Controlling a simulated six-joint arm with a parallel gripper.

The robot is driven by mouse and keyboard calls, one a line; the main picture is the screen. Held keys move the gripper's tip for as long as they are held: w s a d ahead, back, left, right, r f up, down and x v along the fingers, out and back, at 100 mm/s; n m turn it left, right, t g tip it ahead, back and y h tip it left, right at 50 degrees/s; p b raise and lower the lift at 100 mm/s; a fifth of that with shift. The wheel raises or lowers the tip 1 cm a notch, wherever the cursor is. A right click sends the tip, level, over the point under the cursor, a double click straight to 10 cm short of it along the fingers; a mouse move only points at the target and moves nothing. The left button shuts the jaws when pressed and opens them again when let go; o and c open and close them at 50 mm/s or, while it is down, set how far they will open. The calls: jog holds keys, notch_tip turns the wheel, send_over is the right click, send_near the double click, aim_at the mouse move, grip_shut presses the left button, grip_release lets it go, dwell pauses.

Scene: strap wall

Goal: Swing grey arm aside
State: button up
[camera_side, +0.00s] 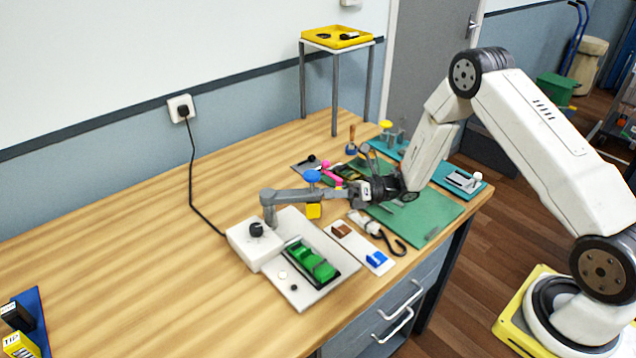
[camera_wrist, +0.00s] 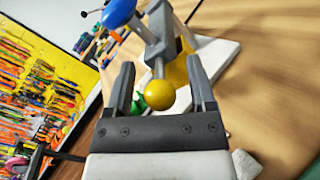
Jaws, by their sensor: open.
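The grey arm (camera_side: 290,196) reaches across from a post on the white box (camera_side: 250,248) toward my gripper. It carries a blue knob (camera_side: 312,176) on top, and a yellow block (camera_side: 313,211) shows below it. In the wrist view the grey arm (camera_wrist: 160,45) ends in a yellow ball (camera_wrist: 158,95), which appears between my two fingers. My gripper (camera_wrist: 161,75) is open, with a finger on either side of the ball and gaps visible. In the side view my gripper (camera_side: 352,190) is at the arm's free end; the ball is hidden there.
A green part (camera_side: 312,262) lies in a black tray on the light plate beside the box. A black cable (camera_side: 191,165) runs to the wall socket. A white card (camera_side: 360,248) with brown and blue blocks and a green mat (camera_side: 430,215) lie nearby.

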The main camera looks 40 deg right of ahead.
grip_shut()
dwell(1.4)
